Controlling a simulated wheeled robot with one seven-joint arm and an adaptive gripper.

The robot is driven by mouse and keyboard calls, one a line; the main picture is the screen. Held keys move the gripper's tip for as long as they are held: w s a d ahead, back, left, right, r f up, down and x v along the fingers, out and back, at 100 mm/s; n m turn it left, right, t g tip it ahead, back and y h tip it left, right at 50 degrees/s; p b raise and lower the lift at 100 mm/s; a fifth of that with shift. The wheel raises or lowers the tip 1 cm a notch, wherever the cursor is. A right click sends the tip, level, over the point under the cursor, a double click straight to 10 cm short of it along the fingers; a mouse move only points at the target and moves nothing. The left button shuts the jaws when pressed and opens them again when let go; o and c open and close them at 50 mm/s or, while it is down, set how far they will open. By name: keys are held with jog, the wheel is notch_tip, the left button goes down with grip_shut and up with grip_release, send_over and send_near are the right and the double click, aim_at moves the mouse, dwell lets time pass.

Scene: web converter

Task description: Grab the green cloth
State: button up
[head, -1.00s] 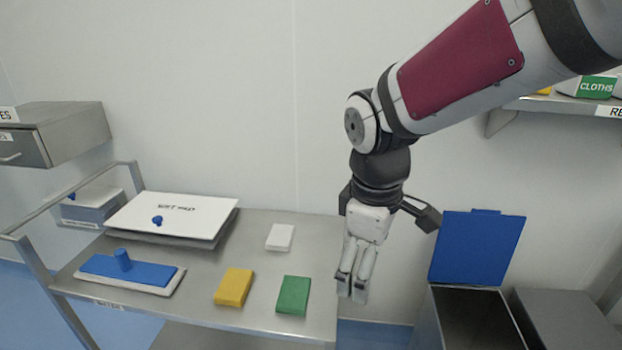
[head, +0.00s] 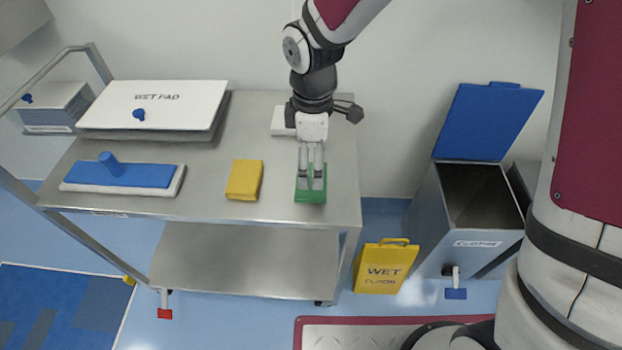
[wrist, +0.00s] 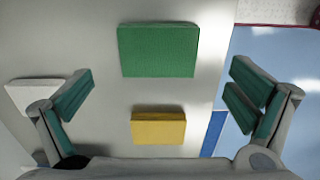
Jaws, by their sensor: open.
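The green cloth (head: 311,196) is a folded block lying flat on the steel cart top, near its right end. In the wrist view the green cloth (wrist: 158,50) lies ahead between the fingers and nothing touches it. My gripper (head: 312,182) appears in front of the cloth in the head view, pointing down and hiding part of it. In the wrist view my gripper (wrist: 160,96) has its fingers wide apart and empty. I cannot tell its exact height above the cloth.
A yellow cloth (head: 245,180) lies left of the green one, and a white cloth (head: 283,121) lies behind. A blue mop pad (head: 120,176) and a WET PAD box (head: 155,104) are further left. An open-lidded bin (head: 470,225) and a yellow wet-floor sign (head: 385,268) stand right.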

aim_at(311, 179)
jog(key=shift+w+a+f+b, duration=0.1)
jog(key=shift+f+b, duration=0.25)
jog(key=shift+f, duration=2.65)
jog(key=c, duration=0.9)
